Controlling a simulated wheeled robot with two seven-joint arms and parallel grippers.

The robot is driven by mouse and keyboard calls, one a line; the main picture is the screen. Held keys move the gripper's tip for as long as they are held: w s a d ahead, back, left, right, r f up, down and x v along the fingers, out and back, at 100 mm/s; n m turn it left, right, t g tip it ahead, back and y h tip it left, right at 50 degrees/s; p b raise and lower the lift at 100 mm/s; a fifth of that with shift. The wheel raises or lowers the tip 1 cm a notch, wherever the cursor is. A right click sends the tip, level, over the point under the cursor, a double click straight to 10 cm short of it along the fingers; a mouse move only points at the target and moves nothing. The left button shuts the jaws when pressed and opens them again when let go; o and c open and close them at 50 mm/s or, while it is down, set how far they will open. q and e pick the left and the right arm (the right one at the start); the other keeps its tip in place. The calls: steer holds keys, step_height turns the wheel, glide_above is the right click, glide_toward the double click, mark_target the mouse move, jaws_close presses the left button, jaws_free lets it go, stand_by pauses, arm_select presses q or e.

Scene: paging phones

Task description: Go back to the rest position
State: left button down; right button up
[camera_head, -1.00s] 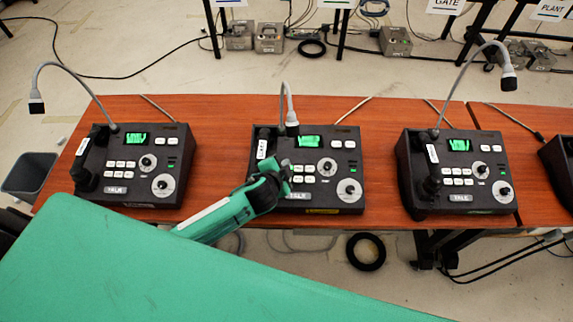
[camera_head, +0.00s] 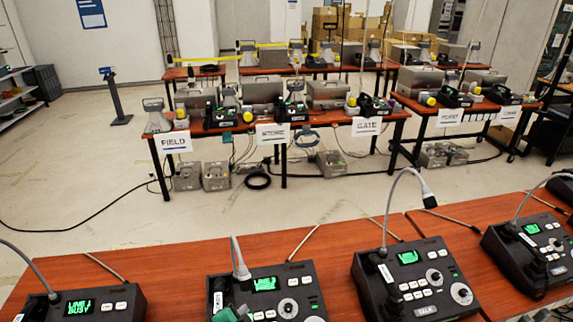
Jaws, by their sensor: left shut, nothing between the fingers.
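Black paging phones with gooseneck microphones and lit green displays stand on the near wooden table. The left phone (camera_head: 98,304) reads "LINE 1 BUSY". Another phone (camera_head: 543,246) is at the right edge. My right gripper is out of view.
The near table (camera_head: 350,243) spans the bottom. Across open floor, a far table (camera_head: 330,117) bears metal boxes, horn speakers and phones, with FIELD (camera_head: 173,142), STORE (camera_head: 272,133) and GATE (camera_head: 366,126) signs. A dark post stand (camera_head: 117,97) is at the left.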

arm_select(q)
steer(key=s+a+r+n+g, duration=0.2)
steer(key=s+n+g, duration=0.1)
steer(key=s, duration=0.6)
steer(key=s+a+r+n+g, duration=0.2)
steer(key=s+n, duration=0.1)
steer(key=s, duration=0.6)
steer(key=s+a+r+n+g, duration=0.2)
steer(key=s+r+n+g, duration=0.1)
steer(key=s, duration=0.6)
step_height(320, 180, down, 35)
steer(key=s+g+b, duration=0.1)
steer(key=g+b, duration=0.1)
steer(key=b, duration=0.1)
steer(key=s+a+f+b, duration=0.1)
steer(key=s+a+f, duration=0.1)
steer(key=s+f, duration=0.7)
steer(key=s+a+f+b, duration=0.1)
steer(key=s+f, duration=0.9)
steer(key=f, duration=0.2)
steer(key=shift+a+f+g+y, duration=0.3)
steer(key=shift+a+g+y, duration=0.05)
steer(key=shift+g+y, duration=0.05)
steer(key=shift+s, duration=0.1)
